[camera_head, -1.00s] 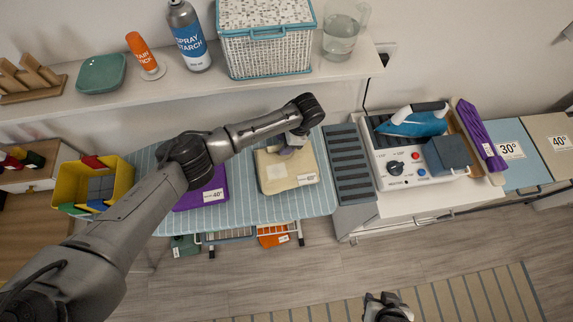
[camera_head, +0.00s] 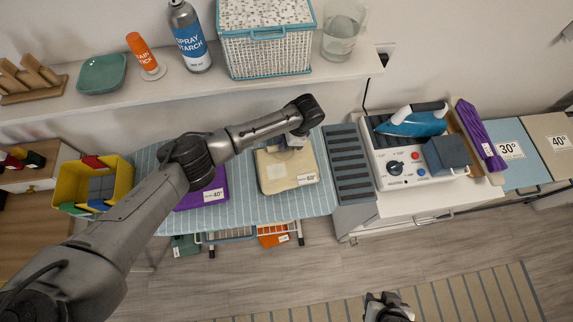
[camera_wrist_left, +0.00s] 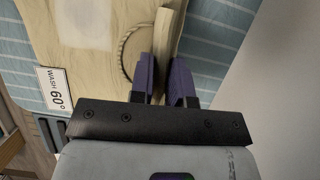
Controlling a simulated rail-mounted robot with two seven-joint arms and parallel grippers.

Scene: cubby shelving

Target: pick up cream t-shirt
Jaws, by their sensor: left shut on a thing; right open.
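The cream t-shirt (camera_head: 286,171) lies folded on the striped ironing board, with a "60°" wash tag on its near right corner. It also shows in the left wrist view (camera_wrist_left: 85,35), where a ridge of its cloth stands between the fingers. My left gripper (camera_head: 292,142) is at the t-shirt's far edge. In the left wrist view its purple-padded fingers (camera_wrist_left: 160,82) are shut on that ridge of cloth. Most of the t-shirt still rests on the board. My right gripper (camera_head: 388,303) is low at the bottom edge of the head view, open and away from the t-shirt.
A folded purple garment (camera_head: 207,190) tagged "40°" lies left of the t-shirt. The ironing board (camera_head: 250,208) ends at a grey slatted rest (camera_head: 351,165). An iron (camera_head: 412,120) stands right of it. A shelf (camera_head: 190,90) with bottles and a basket overhangs behind.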

